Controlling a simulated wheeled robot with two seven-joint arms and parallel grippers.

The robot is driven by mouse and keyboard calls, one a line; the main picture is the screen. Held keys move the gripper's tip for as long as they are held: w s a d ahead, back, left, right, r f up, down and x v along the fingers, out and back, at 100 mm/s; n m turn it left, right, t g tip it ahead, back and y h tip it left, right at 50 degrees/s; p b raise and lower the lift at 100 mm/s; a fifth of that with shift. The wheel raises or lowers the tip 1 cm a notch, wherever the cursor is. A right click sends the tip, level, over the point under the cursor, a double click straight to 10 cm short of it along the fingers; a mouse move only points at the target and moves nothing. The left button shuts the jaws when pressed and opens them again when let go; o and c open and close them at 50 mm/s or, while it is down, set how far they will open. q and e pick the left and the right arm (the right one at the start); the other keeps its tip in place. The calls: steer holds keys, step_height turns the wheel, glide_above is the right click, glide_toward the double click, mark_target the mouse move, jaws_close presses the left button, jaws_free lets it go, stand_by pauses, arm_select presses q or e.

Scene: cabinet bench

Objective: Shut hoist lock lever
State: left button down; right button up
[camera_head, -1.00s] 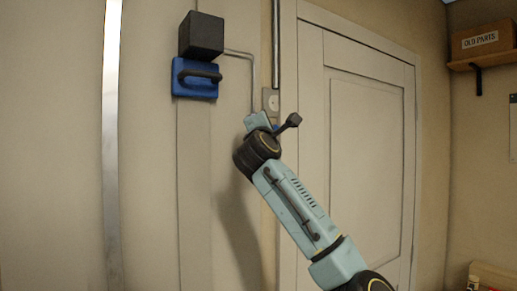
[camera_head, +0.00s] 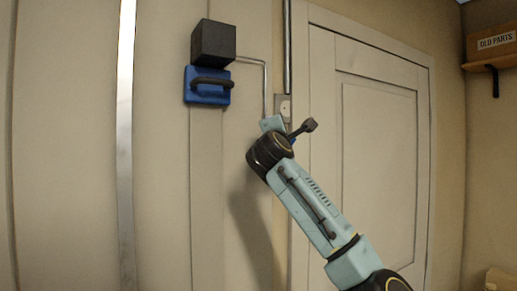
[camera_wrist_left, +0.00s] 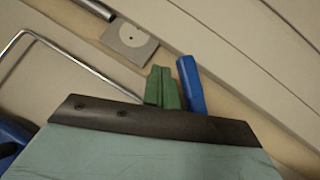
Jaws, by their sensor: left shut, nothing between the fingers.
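My left gripper (camera_wrist_left: 163,88) shows in the left wrist view as two green fingers pressed together with nothing between them. A blue bar (camera_wrist_left: 190,85), which looks like the lever, stands just right of the fingers, with a narrow gap. In the head view my left gripper (camera_head: 272,123) is at the wall beside the door frame, just below a grey plate. Only a small bit of blue (camera_head: 292,140) shows there behind my wrist. The lever's base is hidden. My right gripper is not in view.
A blue plate with a dark handle (camera_head: 208,85) hangs under a dark box (camera_head: 213,41), left of my gripper. A bent metal rod (camera_head: 266,85) runs from the box. The grey plate (camera_wrist_left: 130,40) has a round disc. A closed door (camera_head: 380,150) is at right.

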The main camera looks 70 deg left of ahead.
arm_select(q)
steer(key=s+d+r+b, duration=0.1)
steer(key=s+d+r, duration=0.5)
steer(key=d+r, duration=0.1)
steer(key=shift+s+d+r, duration=0.15)
steer(key=shift+d+r, duration=0.1)
steer(key=shift+d, duration=0.35)
